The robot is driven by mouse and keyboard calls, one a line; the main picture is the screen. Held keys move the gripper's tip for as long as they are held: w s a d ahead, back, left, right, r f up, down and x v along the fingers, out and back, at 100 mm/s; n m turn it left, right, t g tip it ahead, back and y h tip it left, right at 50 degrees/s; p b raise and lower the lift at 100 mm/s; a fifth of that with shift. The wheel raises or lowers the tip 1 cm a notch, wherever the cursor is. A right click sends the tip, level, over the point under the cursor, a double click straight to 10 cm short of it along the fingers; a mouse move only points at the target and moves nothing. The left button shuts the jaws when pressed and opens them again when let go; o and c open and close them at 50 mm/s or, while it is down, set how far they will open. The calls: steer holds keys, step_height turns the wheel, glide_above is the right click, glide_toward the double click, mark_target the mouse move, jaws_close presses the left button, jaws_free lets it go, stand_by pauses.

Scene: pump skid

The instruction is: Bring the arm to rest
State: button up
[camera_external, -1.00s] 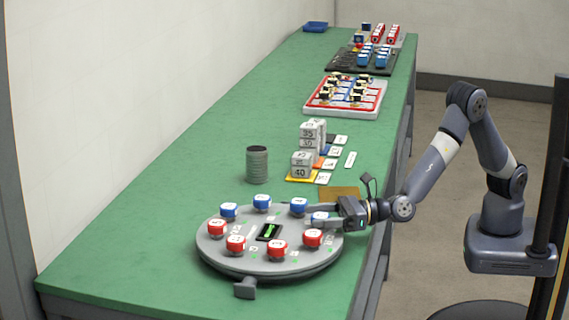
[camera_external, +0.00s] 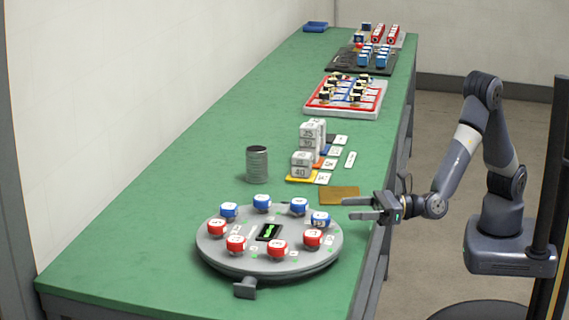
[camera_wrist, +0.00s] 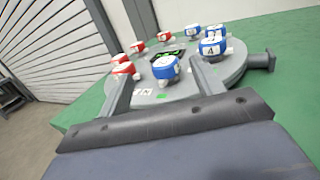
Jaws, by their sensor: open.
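My gripper (camera_external: 362,209) is open and empty. It is over the right edge of the green table, just right of a round grey turntable (camera_external: 222,258). The turntable carries a ring of red knobs (camera_external: 277,249) and blue knobs (camera_external: 262,202). The nearest blue knob (camera_external: 320,219) is left of my fingertips and apart from them. In the wrist view, the two fingers reach toward the turntable (camera_wrist: 232,72), with a blue knob (camera_wrist: 165,68) showing between them. My arm is bent, with its elbow raised.
A ribbed grey can (camera_external: 257,164), white numbered blocks (camera_external: 302,163) and a brown square plate (camera_external: 339,195) stand beyond the turntable. A red-edged tray (camera_external: 346,97) and other fixtures sit farther back. Open floor (camera_external: 440,130) lies right of the green table (camera_external: 150,215).

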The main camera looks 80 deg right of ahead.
steer(key=shift+s+a+f+m+h+p, duration=0.2)
steer(key=shift+s+a+m+h+p, duration=0.25)
steer(key=shift+a+m+h+p, duration=1.15)
steer(key=shift+s+a+f+m+h, duration=0.25)
steer(key=shift+s+a+m+h, duration=0.55)
steer(key=shift+h, duration=1.8)
steer(key=shift+s+a+f+m+h+p, duration=0.15)
steer(key=shift+a+m+h+p, duration=0.75)
steer(key=shift+m+h, duration=0.95)
steer(key=shift+w+n, duration=0.35)
steer(key=shift+w, duration=0.2)
